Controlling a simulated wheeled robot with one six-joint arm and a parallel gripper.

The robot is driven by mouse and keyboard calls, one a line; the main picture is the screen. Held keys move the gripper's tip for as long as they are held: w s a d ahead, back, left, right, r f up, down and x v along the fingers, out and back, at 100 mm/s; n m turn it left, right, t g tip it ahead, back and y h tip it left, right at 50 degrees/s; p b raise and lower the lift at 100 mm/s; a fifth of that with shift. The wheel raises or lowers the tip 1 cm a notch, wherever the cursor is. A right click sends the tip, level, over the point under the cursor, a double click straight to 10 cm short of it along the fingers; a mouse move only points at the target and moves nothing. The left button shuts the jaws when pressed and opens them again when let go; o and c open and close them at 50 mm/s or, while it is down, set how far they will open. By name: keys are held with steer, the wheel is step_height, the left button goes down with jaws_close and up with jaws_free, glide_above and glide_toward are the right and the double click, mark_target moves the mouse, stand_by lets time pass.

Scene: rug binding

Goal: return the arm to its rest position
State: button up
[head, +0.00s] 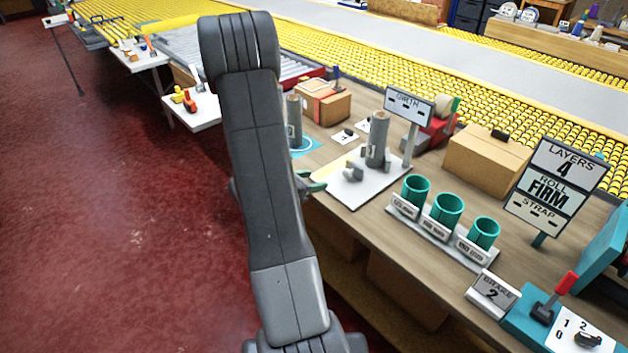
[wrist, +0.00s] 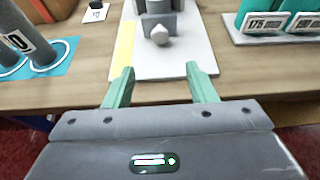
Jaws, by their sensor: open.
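My gripper (wrist: 160,88) shows in the wrist view with its two green fingers apart and nothing between them. It is at the near edge of the wooden table, in front of a white board (wrist: 125,62) that carries a grey post and a pale knob. In the head view my arm stretches up through the middle of the picture. Only a bit of a green finger (head: 316,187) shows there beside the arm, left of the white board (head: 370,188); the rest of the gripper is hidden behind the arm.
Teal cups (head: 447,209) stand in a labelled rack on the table (head: 440,280). Behind are a cardboard box (head: 490,160), a sign (head: 556,180) and yellow roller conveyors (head: 420,105). A red-handled lever (head: 556,297) stands at the right. The red floor (head: 110,220) at left is clear.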

mark_target(346, 174)
steer(key=shift+w, duration=0.1)
steer(key=p+x, duration=0.2)
steer(key=x, duration=1.2)
steer(key=shift+r, duration=0.1)
